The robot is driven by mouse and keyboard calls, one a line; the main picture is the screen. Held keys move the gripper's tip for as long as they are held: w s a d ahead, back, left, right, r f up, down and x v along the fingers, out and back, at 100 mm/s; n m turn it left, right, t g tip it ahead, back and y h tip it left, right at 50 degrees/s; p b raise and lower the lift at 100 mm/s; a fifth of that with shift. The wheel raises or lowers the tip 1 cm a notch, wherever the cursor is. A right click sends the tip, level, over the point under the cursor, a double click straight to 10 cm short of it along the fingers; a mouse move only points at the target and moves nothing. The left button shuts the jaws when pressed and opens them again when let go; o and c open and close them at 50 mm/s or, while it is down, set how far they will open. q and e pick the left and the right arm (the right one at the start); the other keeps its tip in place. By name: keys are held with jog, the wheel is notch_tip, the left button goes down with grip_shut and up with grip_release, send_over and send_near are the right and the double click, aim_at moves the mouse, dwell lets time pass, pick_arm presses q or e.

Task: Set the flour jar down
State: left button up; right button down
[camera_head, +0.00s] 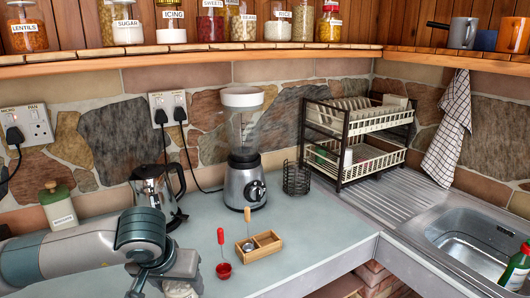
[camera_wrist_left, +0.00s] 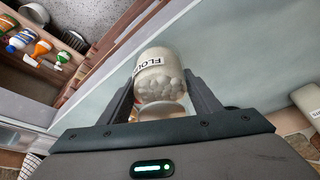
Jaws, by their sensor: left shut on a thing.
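The flour jar (camera_wrist_left: 153,62) is a pale, round jar with a "FLOUR" label, seen in the left wrist view between the two fingers of my left gripper (camera_wrist_left: 160,84). The gripper is shut on it. In the head view, only a pale bit of the jar (camera_head: 181,290) shows at the bottom edge, under my left gripper (camera_head: 172,284); the rest is hidden or cut off. The grey-blue worktop (camera_head: 310,225) lies beyond the jar. I cannot tell whether the jar touches it. My right gripper is in neither view.
A red-handled scoop (camera_head: 223,269) and a small wooden box (camera_head: 267,240) stand right of my left gripper. Behind are a kettle (camera_head: 155,187), a blender (camera_head: 244,180) and a wire holder (camera_head: 296,179). A green-lidded jar (camera_head: 59,208) stands left. Worktop right of the box is clear.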

pick_arm(q)
jog(key=shift+r, duration=0.1)
